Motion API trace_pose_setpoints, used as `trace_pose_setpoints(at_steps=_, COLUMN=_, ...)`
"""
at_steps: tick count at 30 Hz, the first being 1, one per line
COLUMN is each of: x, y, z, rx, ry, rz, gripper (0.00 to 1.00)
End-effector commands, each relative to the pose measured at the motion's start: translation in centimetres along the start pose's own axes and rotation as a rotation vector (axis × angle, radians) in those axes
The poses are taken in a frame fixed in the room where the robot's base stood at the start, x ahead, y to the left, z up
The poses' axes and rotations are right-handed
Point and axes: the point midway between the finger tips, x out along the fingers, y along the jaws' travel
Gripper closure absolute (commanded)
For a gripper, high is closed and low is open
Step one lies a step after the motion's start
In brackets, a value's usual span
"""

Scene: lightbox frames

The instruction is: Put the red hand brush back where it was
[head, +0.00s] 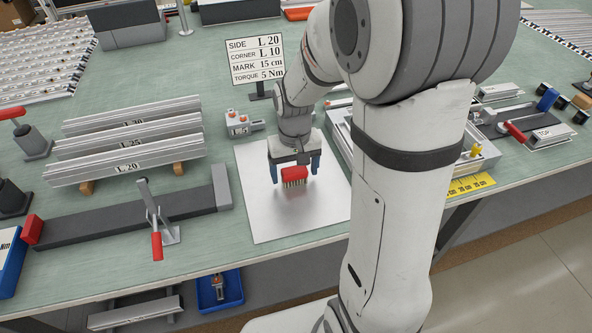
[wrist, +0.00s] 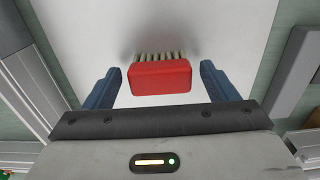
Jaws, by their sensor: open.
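The red hand brush (head: 295,174) has a red block and pale bristles. It is over the bare metal plate (head: 262,212) on the bench, with its bristles showing below the red block in the head view. My gripper (head: 294,172) is open, with one blue finger on each side of the brush. In the wrist view the red brush (wrist: 160,76) is between the finger tips of my gripper (wrist: 160,82), with a gap on both sides. The brush's underside is hidden, so I cannot tell exactly how it touches the plate.
Stacked aluminium profiles (head: 130,142) and a red-handled clamp (head: 157,225) are to the left. A fixture with a yellow ruler (head: 470,184) is to the right. The plate's front is clear.

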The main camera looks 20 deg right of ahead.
Motion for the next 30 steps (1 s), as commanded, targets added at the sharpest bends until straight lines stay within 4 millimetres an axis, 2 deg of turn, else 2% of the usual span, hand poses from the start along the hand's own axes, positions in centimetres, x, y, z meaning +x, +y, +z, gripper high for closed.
trace_pose_setpoints(at_steps=12, x=-8.7, y=0.1, z=0.0, rx=0.001, ry=0.006, rz=0.000, gripper=0.20)
trace_pose_setpoints(at_steps=20, x=-11.3, y=0.1, z=0.3, rx=0.001, ry=0.006, rz=0.000, gripper=0.20)
trace_pose_setpoints(at_steps=23, x=-11.9, y=0.1, z=1.8, rx=0.001, ry=0.029, rz=0.000, gripper=0.20)
trace_pose_setpoints(at_steps=30, x=-12.5, y=0.1, z=8.9, rx=0.000, ry=0.142, rz=0.002, gripper=0.20)
